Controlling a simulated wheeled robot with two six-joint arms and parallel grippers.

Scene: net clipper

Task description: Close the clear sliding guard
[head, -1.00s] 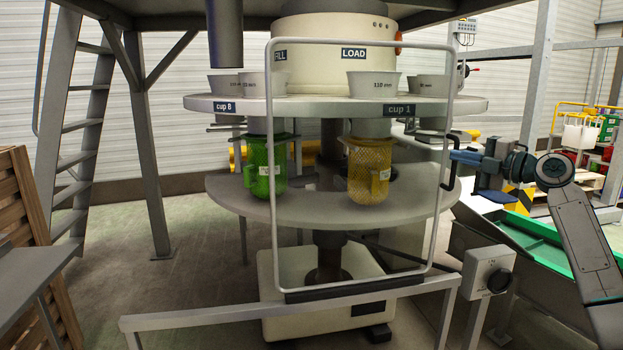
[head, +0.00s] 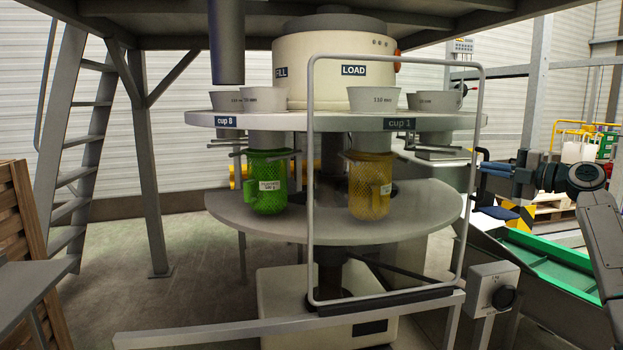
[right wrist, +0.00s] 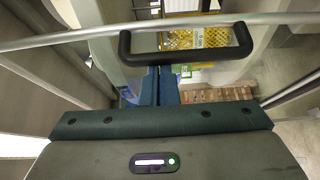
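The clear sliding guard (head: 311,200) is a see-through panel in a grey tubular frame. It stands in front of the right half of the round machine and covers the cup 1 station; the cup 8 station at left is uncovered. Its black handle (right wrist: 188,57) crosses the top of the right wrist view. My right gripper (head: 483,172) is at the guard's right edge in the head view. In the right wrist view its blue fingers (right wrist: 158,80) lie side by side, tips at the handle's bar, with no clear gap. Whether they grip the bar is unclear. My left gripper is out of view.
A green mesh bag (head: 267,190) and a yellow mesh bag (head: 369,200) hang under the turntable (head: 300,121). A grey rail (head: 210,333) runs along the front. A switch box (head: 493,288) and green-edged conveyor (head: 550,262) stand at right.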

